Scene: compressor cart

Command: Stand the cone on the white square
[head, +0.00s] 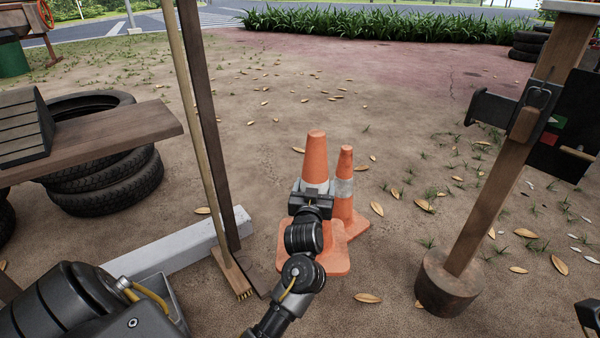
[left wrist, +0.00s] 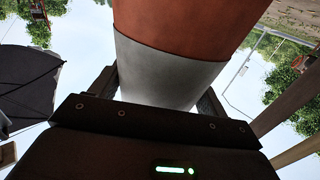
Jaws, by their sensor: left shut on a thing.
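A larger orange cone (head: 316,152) with a white band stands upright near the middle of the head view. My left gripper (head: 311,190) is shut on it at the band, and my arm hides part of its lower body and base. In the left wrist view the cone (left wrist: 190,30) fills the space between the jaws, with the white band between the fingers. A second, narrower orange cone (head: 345,162) stands close behind it to the right. I cannot tell whether the held cone's base touches the ground. No white square shows. A dark part, possibly my right gripper (head: 590,316), shows at the lower right edge.
A broom (head: 205,150) and dark post stand left beside a pale beam (head: 185,245). Stacked tyres (head: 105,185) and a plank (head: 100,137) are further left. A wooden post on a round foot (head: 448,285) stands right. Leaf-strewn ground beyond the cones is open.

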